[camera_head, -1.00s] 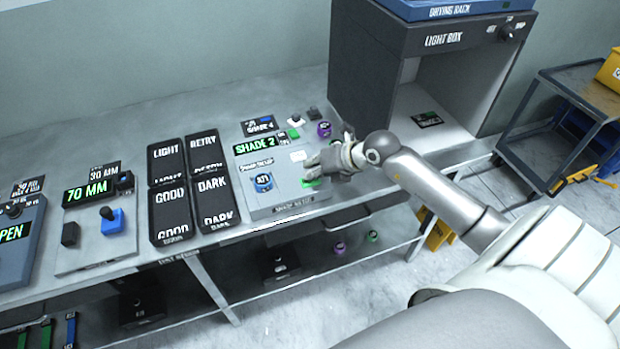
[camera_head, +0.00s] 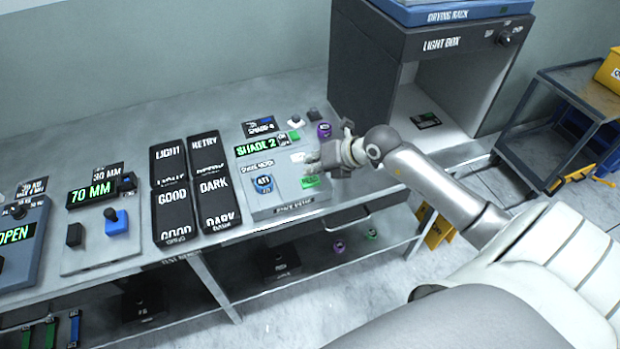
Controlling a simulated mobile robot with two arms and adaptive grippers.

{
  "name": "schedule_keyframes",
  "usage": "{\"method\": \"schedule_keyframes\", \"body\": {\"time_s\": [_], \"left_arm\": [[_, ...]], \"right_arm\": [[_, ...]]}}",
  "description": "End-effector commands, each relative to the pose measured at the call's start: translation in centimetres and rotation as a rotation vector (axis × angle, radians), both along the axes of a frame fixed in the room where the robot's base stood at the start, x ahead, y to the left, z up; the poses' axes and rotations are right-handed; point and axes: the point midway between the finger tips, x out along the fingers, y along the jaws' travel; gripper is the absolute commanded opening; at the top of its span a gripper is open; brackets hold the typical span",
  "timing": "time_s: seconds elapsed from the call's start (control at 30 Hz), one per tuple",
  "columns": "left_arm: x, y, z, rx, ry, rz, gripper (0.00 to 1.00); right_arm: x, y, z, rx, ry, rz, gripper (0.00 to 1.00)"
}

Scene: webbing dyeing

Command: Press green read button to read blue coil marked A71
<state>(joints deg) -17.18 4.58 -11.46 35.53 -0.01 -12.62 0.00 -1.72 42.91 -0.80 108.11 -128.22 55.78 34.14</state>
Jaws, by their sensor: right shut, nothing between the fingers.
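The blue coil marked A71 (camera_head: 263,184) sits on the left part of the grey shade meter (camera_head: 285,207). The green read button (camera_head: 311,182) is at the meter's front right. The meter's display (camera_head: 256,145) reads SHADE 2 in green. My right gripper (camera_head: 312,160) is shut and empty, just above and behind the green button. The button's face is in clear view, and the fingers look apart from it. My left gripper is not in view.
Trays marked LIGHT, RETRY, GOOD and DARK (camera_head: 213,205) stand left of the meter. A purple coil (camera_head: 324,130) is behind my gripper. The light box (camera_head: 365,70) stands at the back right. A 70 MM device (camera_head: 98,240) is at the left.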

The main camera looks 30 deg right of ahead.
Motion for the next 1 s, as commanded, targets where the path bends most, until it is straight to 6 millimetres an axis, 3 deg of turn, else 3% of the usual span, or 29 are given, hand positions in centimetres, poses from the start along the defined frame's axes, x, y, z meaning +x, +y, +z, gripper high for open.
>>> {"method": "schedule_keyframes", "body": {"time_s": [0.4, 1.0], "left_arm": [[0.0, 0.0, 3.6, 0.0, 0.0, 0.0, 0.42], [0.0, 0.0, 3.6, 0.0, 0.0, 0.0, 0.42]], "right_arm": [[0.0, 0.0, 4.5, 0.0, -0.002, 0.001, 0.0], [0.0, 0.0, 4.5, 0.0, -0.001, -0.001, 0.0]]}}
